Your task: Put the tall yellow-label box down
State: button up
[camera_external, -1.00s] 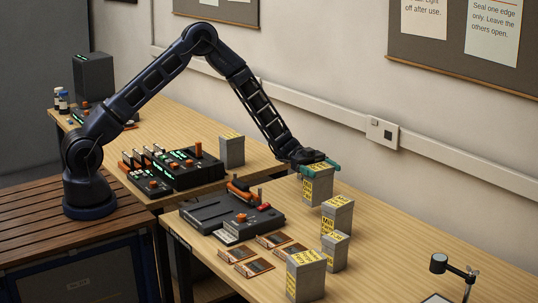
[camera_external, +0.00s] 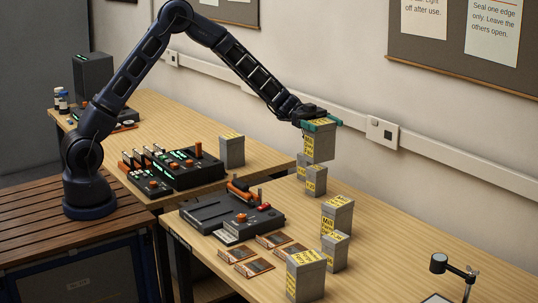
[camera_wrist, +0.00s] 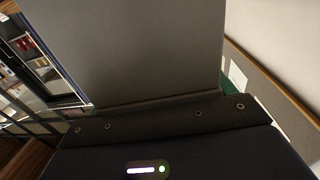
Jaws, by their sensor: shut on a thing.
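My gripper (camera_external: 319,124) is shut on the top of a tall grey box with a yellow label (camera_external: 319,147). The box hangs roughly upright above the right-hand table, apart from it. In the wrist view the grey face of a box (camera_wrist: 135,50) fills the upper middle; its label does not show there. Smaller grey boxes with yellow labels (camera_external: 316,181) stand behind and below the held box, partly hidden by it. More yellow-label boxes stand nearer: a tall one (camera_external: 337,217), a short one (camera_external: 335,252) and a tall one at the front (camera_external: 306,277).
A dark flat device (camera_external: 225,212) with orange parts lies left of the boxes. Several small dark cards (camera_external: 245,262) lie in front of it. Another grey box (camera_external: 232,151) stands on the back table beside a black control unit (camera_external: 165,168). Bare tabletop (camera_external: 400,265) lies to the right.

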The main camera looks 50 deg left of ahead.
jog(key=w+a+n+t+y, duration=0.35)
jog(key=a+t, duration=0.25)
jog(key=a, duration=0.8)
jog(key=w+a+n+t+y, duration=0.2)
jog(key=w+a+n+t, duration=0.25)
jog(key=a, duration=0.85)
jog(key=w+a+n+t+y, duration=0.3)
jog(key=a+n+t, duration=0.3)
jog(key=a, duration=0.8)
jog(key=s+a+n+t+y, duration=0.1)
jog(key=s+a+n+y, duration=0.3)
jog(key=a, duration=0.8)
jog(key=s+a+n+y, duration=0.2)
jog(key=s+a+y, duration=0.45)
jog(key=a, duration=0.55)
jog(key=s+a+n+t+y, duration=0.1)
jog(key=s+a+n+y, duration=0.35)
jog(key=a, duration=0.75)
notch_tip(320, 180, down, 20)
jog(key=m+y, duration=0.1)
jog(key=shift+d+r, duration=0.15)
jog(key=shift+d, duration=0.1)
jog(key=shift+s, duration=0.1)
jog(key=o, duration=1.2)
jog(key=shift+f, duration=0.2)
jog(key=shift+c, duration=0.2)
jog(key=o, duration=0.4)
jog(key=shift+c, duration=0.2)
jog(key=shift+r, duration=0.2)
